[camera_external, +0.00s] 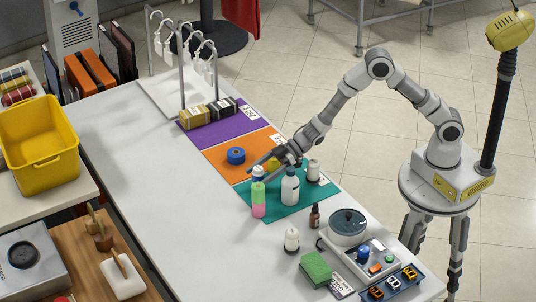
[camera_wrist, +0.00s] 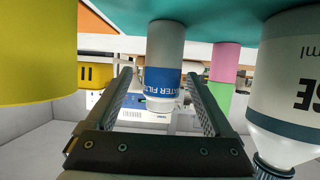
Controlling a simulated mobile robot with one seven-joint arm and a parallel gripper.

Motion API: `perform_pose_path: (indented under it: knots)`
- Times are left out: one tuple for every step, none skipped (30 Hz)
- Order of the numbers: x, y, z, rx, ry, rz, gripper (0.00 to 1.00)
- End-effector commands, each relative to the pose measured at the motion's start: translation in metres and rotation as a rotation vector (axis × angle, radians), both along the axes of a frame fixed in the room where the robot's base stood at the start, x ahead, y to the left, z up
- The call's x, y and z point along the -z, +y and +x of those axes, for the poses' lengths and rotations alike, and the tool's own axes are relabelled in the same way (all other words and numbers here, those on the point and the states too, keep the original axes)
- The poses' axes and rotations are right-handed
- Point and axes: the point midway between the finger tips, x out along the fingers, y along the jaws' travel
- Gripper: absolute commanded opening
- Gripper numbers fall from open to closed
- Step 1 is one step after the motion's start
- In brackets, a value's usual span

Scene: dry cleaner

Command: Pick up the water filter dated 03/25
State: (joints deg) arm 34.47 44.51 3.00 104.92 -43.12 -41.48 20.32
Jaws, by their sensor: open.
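A grey cylinder with a blue band lettered "WATER FILTER" (camera_wrist: 165,60) stands between my gripper's fingers in the upside-down wrist view; no date is readable on it. In the external view a blue-and-white cylinder (camera_external: 258,172), apparently the same filter, stands on the teal mat (camera_external: 270,220), partly hidden behind a green-and-pink bottle. My gripper (camera_external: 264,160) reaches over the mat from the right, low beside it. In the wrist view my gripper (camera_wrist: 160,80) is open, with a finger on each side of the filter; contact is not visible.
A white bottle (camera_external: 290,188) and the green-and-pink bottle (camera_external: 258,202) stand close by. A pale labelled cylinder (camera_external: 314,170) stands behind, near the mat's right edge. A yellow object (camera_wrist: 38,50) is close to my left finger. The table's left front is clear.

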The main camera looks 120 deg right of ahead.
Motion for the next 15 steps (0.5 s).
perform_pose_path:
  knots:
    - [0.007,0.003,0.009,-0.002,0.001,0.0,0.87]
    - [0.009,0.003,0.013,-0.002,0.001,0.0,0.87]
    - [0.011,0.003,0.018,-0.001,0.0,-0.001,0.87]
    - [0.012,0.002,0.022,-0.001,0.0,-0.001,0.87]
    - [0.013,0.002,0.025,0.0,0.0,-0.001,0.87]
    - [0.014,0.002,0.028,0.0,0.001,-0.001,0.87]
    - [0.014,0.002,0.03,0.0,0.0,-0.001,0.87]
    - [0.015,0.002,0.032,0.0,0.001,0.0,0.87]
    - [0.015,0.002,0.033,0.0,0.001,0.0,0.87]
    - [0.016,0.002,0.033,0.0,0.001,0.0,0.87]
    - [0.016,0.002,0.034,0.0,0.001,0.0,0.87]
    - [0.015,0.002,0.034,0.0,0.001,0.0,0.87]
    - [0.015,0.002,0.034,0.0,0.001,0.0,0.87]
    - [0.015,0.002,0.034,0.0,0.001,0.0,0.87]
    - [0.015,0.002,0.034,0.0,0.001,0.0,0.87]
